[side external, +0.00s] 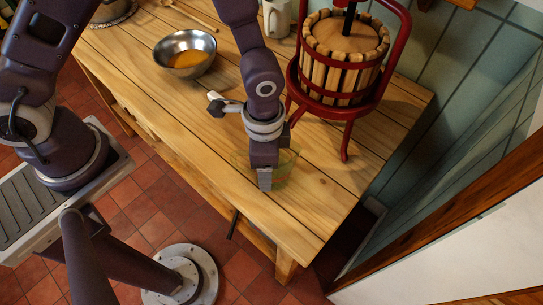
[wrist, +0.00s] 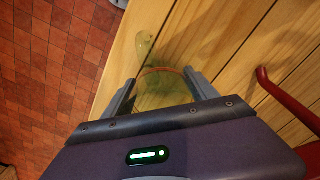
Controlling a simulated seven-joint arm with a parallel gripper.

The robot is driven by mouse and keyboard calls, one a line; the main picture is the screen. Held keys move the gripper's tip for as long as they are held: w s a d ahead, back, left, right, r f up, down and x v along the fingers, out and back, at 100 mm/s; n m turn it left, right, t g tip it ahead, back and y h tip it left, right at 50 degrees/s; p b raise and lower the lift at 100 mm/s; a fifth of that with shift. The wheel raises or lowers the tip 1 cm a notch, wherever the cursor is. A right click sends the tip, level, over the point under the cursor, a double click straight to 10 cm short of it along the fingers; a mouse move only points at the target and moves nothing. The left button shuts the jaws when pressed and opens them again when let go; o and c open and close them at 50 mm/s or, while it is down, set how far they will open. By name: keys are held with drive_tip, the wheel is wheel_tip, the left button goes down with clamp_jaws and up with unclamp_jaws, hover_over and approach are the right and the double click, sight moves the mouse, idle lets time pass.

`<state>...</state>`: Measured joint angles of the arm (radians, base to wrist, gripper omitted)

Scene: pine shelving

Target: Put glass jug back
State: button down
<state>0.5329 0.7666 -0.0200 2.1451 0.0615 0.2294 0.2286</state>
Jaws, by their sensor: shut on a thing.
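The glass jug (side external: 284,164) is clear with a faint green tint and is at the right-hand end of the wooden table, near its front edge. My gripper (side external: 265,180) points down over it and hides much of it. In the wrist view the jug (wrist: 162,98) sits between my two fingers (wrist: 162,88), with an orange-brown line along its rim. My gripper is shut on it. Whether the jug rests on the table or is slightly above it, I cannot tell.
A red-framed fruit press (side external: 340,70) stands close behind my gripper, its legs near the jug. A metal bowl of orange liquid (side external: 185,53), a wooden spoon (side external: 190,14) and a pale mug (side external: 277,18) are farther back. The pine table (side external: 140,75) has bare planks left of my gripper.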

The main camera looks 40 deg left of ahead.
drive_tip(key=shift+w+f, duration=0.15)
drive_tip(key=shift+w, duration=0.85)
drive_tip(key=shift+c, duration=1.2)
unclamp_jaws()
drive_tip(key=shift+f, duration=0.1)
drive_tip(key=s+a+r+n+t, duration=0.15)
drive_tip(key=a+r, duration=0.35)
drive_tip(key=r, duration=0.6)
drive_tip(key=s+a+r+n+t, duration=0.1)
drive_tip(key=a+r+n, duration=0.3)
drive_tip(key=r, duration=0.8)
drive_tip(key=s+a+r+n+t, duration=0.1)
drive_tip(key=s+a+r+n, duration=0.1)
drive_tip(key=s, duration=0.3)
drive_tip(key=s+a+r+n+t, duration=0.2)
drive_tip(key=s+a+r, duration=0.1)
drive_tip(key=s+a, duration=0.2)
drive_tip(key=shift+s+a+r, duration=0.3)
drive_tip(key=shift+s+r, duration=0.05)
drive_tip(key=shift+s, duration=0.05)
